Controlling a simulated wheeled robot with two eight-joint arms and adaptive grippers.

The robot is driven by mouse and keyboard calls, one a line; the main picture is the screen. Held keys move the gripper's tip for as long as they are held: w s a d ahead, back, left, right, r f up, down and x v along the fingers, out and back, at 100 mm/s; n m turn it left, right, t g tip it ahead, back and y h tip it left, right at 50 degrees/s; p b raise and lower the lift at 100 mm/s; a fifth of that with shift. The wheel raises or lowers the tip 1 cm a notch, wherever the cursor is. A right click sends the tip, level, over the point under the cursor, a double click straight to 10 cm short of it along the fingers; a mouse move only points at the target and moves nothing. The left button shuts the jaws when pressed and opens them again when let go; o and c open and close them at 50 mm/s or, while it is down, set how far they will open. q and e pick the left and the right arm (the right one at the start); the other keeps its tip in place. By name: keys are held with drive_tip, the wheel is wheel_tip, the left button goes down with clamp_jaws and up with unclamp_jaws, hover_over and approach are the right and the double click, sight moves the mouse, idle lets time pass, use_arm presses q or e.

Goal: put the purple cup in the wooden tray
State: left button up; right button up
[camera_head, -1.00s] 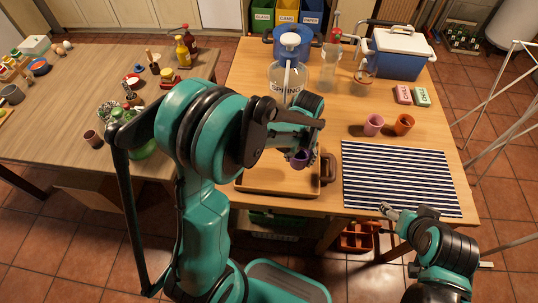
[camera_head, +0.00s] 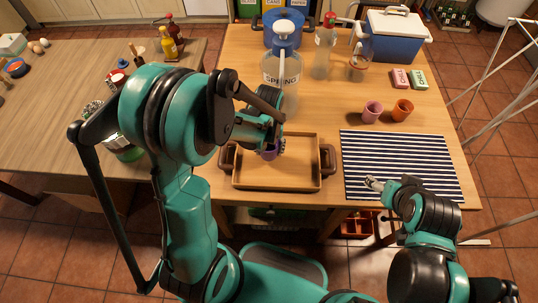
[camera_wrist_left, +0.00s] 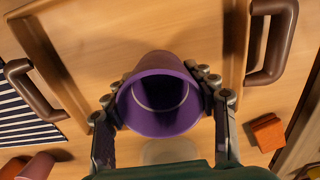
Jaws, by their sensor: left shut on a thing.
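The purple cup (camera_head: 269,153) is held between the fingers of my left gripper (camera_head: 274,147), which is shut on it. In the left wrist view, the cup (camera_wrist_left: 160,105) shows its open mouth to the camera, with a finger on either side. The wooden tray (camera_head: 275,187) stands at the table's front, with a dark brown handle at each end. The cup is over the tray's inside, near the middle; I cannot tell whether it touches the floor. My right gripper (camera_head: 374,184) is over the striped mat's front left; its finger state is unclear.
The striped mat (camera_head: 400,160) lies right of the tray. A pink cup (camera_head: 372,112) and an orange cup (camera_head: 402,110) stand behind the mat. A large clear bottle (camera_head: 281,75) stands behind the tray, partly hidden by my left arm.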

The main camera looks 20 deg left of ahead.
sight(269, 155)
use_arm(q)
wheel_tip(269, 155, down, 4)
drive_tip(key=shift+w+r+b, duration=0.1)
drive_tip(key=shift+r+b, duration=0.05)
drive_tip(key=shift+b, duration=0.5)
drive_tip(key=o, duration=1)
